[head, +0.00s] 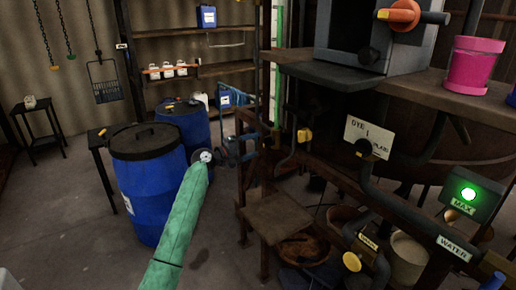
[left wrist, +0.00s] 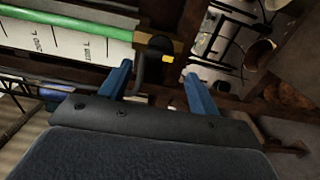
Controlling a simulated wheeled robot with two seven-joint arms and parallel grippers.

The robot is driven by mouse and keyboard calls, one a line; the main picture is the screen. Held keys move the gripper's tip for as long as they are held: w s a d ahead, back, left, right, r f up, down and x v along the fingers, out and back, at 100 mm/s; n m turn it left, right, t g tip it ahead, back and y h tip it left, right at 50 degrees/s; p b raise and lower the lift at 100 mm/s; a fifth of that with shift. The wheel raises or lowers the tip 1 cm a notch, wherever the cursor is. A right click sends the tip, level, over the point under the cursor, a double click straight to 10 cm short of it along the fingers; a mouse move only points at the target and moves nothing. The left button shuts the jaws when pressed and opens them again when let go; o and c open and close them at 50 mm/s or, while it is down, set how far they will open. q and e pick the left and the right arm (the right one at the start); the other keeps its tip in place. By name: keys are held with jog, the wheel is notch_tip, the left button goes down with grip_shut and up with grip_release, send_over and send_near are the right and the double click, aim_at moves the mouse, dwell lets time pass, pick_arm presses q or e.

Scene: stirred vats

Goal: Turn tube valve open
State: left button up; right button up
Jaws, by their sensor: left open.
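The measuring tube (head: 276,60) stands upright left of the machine, with a green strip; its marked scale shows in the left wrist view (left wrist: 70,38). A small valve with a yellow handle (head: 304,135) sits on a dark pipe near the tube's lower end. In the left wrist view the yellow handle (left wrist: 167,59) lies beyond and between my fingertips, beside a black round part. My left gripper (head: 248,143) has blue fingers and is left of the valve, apart from it. In the left wrist view its fingers (left wrist: 158,72) are spread and empty.
A blue drum (head: 150,185) with a black lid stands left of my arm. A brown stool (head: 275,213) stands below the valve. Dark pipes with a DYE sign (head: 368,137) and a lit green MAX box (head: 468,195) are at the right.

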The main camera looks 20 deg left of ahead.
pick_arm(q)
jog(key=shift+b+v, duration=0.45)
jog(key=shift+v, duration=1.1)
pick_arm(e)
jog(key=shift+w+a+r, duration=0.2)
jog(key=shift+a+r, duration=0.05)
jog(key=shift+r, duration=0.5)
jog(key=shift+w+a+r, duration=0.2)
jog(key=shift+r, duration=0.5)
